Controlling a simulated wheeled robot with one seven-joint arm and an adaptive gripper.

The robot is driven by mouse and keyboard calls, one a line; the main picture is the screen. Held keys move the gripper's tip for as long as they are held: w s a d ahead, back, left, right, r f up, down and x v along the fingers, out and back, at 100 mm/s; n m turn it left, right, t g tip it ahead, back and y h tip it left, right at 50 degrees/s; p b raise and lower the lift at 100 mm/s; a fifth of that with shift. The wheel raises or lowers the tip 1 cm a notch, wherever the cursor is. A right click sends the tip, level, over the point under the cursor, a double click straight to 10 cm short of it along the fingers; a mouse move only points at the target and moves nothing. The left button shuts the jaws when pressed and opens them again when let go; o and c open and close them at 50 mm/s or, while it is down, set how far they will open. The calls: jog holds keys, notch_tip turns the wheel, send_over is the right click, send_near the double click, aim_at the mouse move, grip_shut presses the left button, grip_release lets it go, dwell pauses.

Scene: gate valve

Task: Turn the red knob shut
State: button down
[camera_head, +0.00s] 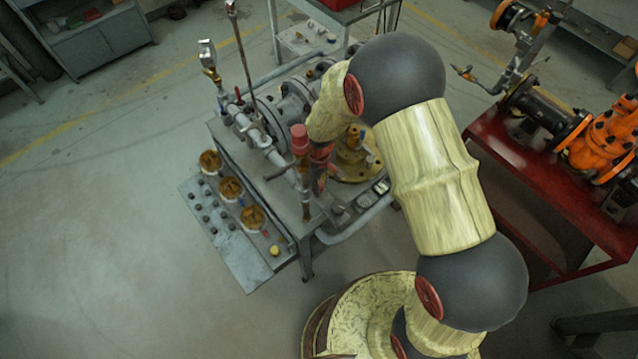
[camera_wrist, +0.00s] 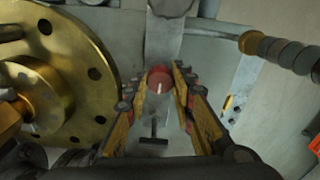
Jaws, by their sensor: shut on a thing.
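The red knob (camera_wrist: 160,78) is a round red piece with a white mark on its face, in the middle of the wrist view. My gripper (camera_wrist: 159,82) is around it, one finger on each side near the tips, and is shut on it. The small grey T-shaped part (camera_wrist: 153,132) lies between the fingers, nearer the palm. In the head view my gripper (camera_head: 320,165) is over the grey valve bench (camera_head: 228,135), partly hidden by my arm. A red cylinder (camera_head: 299,139) shows beside it; I cannot tell there if it is the knob.
A brass flange (camera_wrist: 70,75) is close on the left in the wrist view, and a pipe with ringed sections (camera_wrist: 280,52) is at the upper right. A red table (camera_head: 545,185) with orange valves (camera_head: 605,140) stands right in the head view. The floor at left is clear.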

dwell(0.4)
jog(key=c, duration=1.5)
grip_release()
jog(key=shift+r, duration=0.1)
notch_tip(320, 180, up, 12)
jog(key=shift+f, duration=0.1)
